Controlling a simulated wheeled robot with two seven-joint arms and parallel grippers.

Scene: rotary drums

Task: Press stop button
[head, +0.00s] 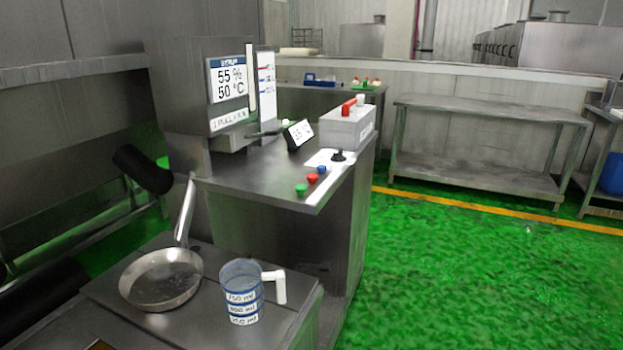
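A red button (312,179) sits on the steel counter (255,170) near its front right edge. It stands in a row between a green button (301,190) and a blue button (322,169). A black knob (338,156) is just behind them on a white plate. No label saying stop is readable on any button. Neither of my grippers shows in the head view, and nothing is seen touching the buttons.
A steel pan (161,279) and a blue measuring jug (242,292) stand on a lower surface in front. A grey box (347,130) and a small display (298,134) stand behind the buttons. Green floor (470,270) is open at right, before a steel table (485,111).

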